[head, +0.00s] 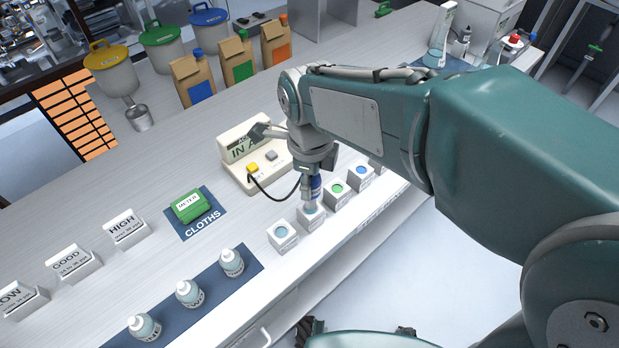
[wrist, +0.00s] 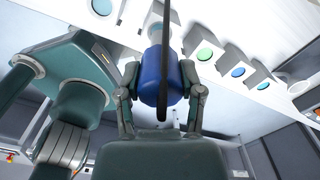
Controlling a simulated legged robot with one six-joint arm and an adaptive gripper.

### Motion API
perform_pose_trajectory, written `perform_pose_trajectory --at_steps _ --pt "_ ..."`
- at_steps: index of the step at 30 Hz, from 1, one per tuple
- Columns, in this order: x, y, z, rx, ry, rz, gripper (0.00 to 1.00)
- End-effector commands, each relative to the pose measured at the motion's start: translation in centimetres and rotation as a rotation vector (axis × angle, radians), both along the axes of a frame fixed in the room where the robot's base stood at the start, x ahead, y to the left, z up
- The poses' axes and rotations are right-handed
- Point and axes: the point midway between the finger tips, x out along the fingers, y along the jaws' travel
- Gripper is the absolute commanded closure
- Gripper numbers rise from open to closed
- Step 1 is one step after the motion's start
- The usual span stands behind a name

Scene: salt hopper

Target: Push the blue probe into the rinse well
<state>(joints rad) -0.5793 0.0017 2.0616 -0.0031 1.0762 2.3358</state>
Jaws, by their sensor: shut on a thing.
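The blue probe (head: 317,187) is upright in my gripper (head: 311,190), which is shut around its body. In the wrist view the blue probe (wrist: 152,76) sits between both fingers, with a black cable running across it. The probe's lower end is at the white well block (head: 312,220), second from the near end of a row. How deep the tip sits in it is hidden. Beside it are a pale-blue-topped block (head: 283,236), a green-topped block (head: 336,196) and a blue-topped block (head: 360,177). I cannot read which is the rinse well.
A cream meter (head: 245,160) with a yellow button stands behind the row; the black cable (head: 272,200) loops from it. A green cloth pack (head: 190,206) and several bottles (head: 188,293) are to the left. The bench front edge is close to the blocks.

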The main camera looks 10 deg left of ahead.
Motion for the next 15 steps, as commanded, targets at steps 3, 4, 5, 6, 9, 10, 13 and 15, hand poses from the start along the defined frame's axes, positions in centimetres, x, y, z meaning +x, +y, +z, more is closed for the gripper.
perform_pose_trajectory --at_steps 3,4,5,6,9,10,13,15 --pt "0.0 0.01 -0.22 0.0 0.0 0.0 1.0" --pt "0.01 0.01 -0.27 0.0 0.0 0.0 1.0" --pt "0.01 0.01 -0.32 0.0 0.0 0.0 1.0" --pt "0.01 0.02 -0.39 0.0 0.0 0.0 1.0" --pt "0.01 0.02 -0.55 0.0 0.0 0.0 1.0" --pt "0.02 0.02 -0.6 0.0 0.0 0.0 1.0" --pt "0.01 0.01 -0.77 0.0 0.0 0.0 1.0" --pt "0.0 0.01 -0.89 0.0 0.0 0.0 1.0"
